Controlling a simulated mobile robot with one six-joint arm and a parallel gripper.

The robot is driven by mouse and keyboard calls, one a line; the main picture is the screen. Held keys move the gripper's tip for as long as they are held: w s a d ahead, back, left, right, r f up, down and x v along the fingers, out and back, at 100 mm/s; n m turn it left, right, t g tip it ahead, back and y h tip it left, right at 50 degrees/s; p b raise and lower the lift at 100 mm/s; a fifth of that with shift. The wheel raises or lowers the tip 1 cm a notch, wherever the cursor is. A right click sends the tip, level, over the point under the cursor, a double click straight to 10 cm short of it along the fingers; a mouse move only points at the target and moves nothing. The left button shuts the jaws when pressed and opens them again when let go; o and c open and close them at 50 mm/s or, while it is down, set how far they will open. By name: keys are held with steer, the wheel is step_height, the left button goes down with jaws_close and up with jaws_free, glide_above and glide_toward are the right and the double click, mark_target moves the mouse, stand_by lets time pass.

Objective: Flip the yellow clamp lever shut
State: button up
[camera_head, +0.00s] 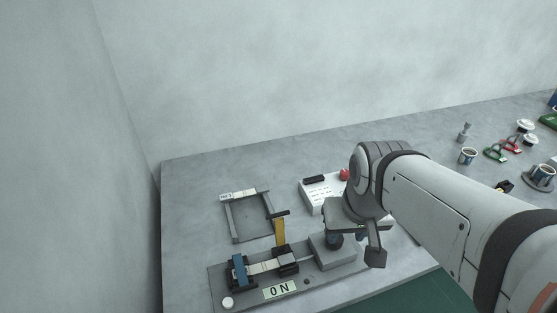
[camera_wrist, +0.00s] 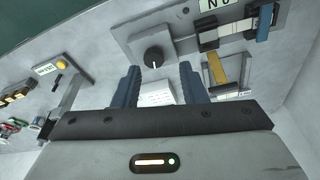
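The yellow clamp lever (camera_head: 279,232) stands raised from a black clamp block (camera_head: 286,260) on the fixture plate, with a dark crossbar at its top. It also shows in the wrist view (camera_wrist: 221,69), right of my fingers. A blue lever (camera_head: 239,269) lies over the other black clamp at the left end of the strip. My gripper (camera_wrist: 159,80) has two blue fingers spread apart with nothing held between them. In the head view it is right of the yellow lever, above the grey knob block, its fingertips partly hidden.
A grey block (camera_head: 335,252) with a black knob (camera_wrist: 153,58) is under my gripper. An ON sign (camera_head: 279,290) and a white button (camera_head: 227,302) are in front. A grey frame (camera_head: 235,222) lies behind the lever. A white panel box (camera_head: 316,197) with a red button stands behind. Cups are far right.

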steer(key=m+g+y+p, duration=0.4)
steer(key=m+g+p, duration=0.2)
steer(key=m, duration=0.9)
glide_above(280, 213)
steer(key=w+d, duration=0.2)
steer(key=f, duration=0.4)
steer(key=shift+s+a+f, duration=0.1)
steer(key=shift+s+f, duration=0.05)
steer(key=shift+s, duration=0.1)
steer(key=x, duration=0.7)
steer(key=shift+w+p, duration=0.1)
steer(key=shift+p, duration=0.25)
steer(key=shift+t, duration=0.3)
jaws_close()
